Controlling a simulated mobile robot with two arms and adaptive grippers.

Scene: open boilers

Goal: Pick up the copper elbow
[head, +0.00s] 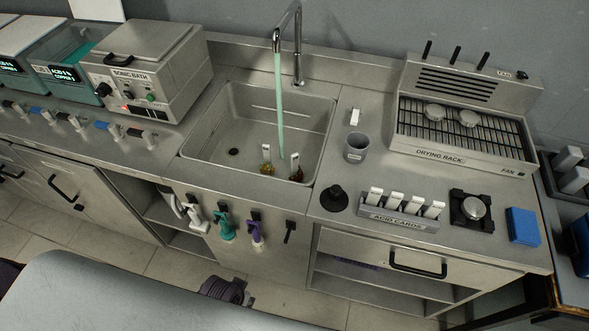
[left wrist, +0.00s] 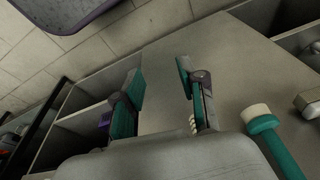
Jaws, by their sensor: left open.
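No piece is plainly recognisable as the copper elbow. My right gripper is not in view.
Sprayer-like bottles (head: 226,228) hang on the cabinet front below the sink. A sonic bath (head: 150,75) stands left of the sink. A grey cup (head: 356,148), an acid cards holder (head: 400,208) and a drying rack (head: 450,125) stand to the right.

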